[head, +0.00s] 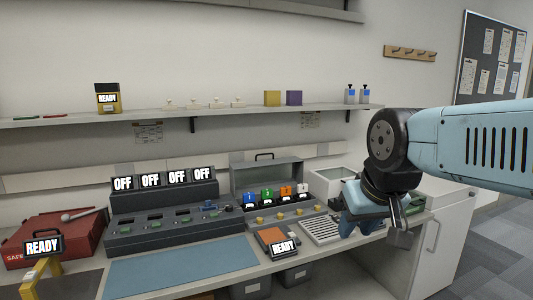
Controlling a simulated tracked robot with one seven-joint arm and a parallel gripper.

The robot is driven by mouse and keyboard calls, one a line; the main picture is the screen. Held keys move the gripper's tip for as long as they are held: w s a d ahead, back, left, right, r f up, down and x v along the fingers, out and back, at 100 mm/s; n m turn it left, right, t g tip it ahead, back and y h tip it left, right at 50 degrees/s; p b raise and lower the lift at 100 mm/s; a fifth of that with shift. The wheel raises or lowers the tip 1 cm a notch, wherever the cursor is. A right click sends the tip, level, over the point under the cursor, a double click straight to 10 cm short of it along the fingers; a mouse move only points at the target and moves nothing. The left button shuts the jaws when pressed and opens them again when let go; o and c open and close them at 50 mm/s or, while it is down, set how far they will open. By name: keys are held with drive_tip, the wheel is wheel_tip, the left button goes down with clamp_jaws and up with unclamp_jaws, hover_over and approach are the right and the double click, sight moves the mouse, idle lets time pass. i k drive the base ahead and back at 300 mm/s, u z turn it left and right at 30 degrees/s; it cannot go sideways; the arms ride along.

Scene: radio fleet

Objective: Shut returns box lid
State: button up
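A dark grey box (268,179) with a handle on its raised panel stands at the back of the bench. The panel looks like a lid standing open. Several coloured numbered units sit in front of it. A pale open-topped box (334,180) stands to its right, partly behind my gripper. No readable label tells which of these is the returns box. My gripper (374,233) hangs over the right part of the bench, to the right of the grey box and apart from it. Its fingers are seen at an angle, and their opening is unclear. I see nothing held.
A console (160,229) with several OFF displays fills the bench's left middle. A red case (50,240) lies far left. A blue mat (180,268) lies clear in front. A READY device (278,243) sits at the front edge. A shelf (215,111) runs above.

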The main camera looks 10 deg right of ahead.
sight(298, 163)
drive_tip(key=i, duration=1.25)
drive_tip(key=u, duration=0.05)
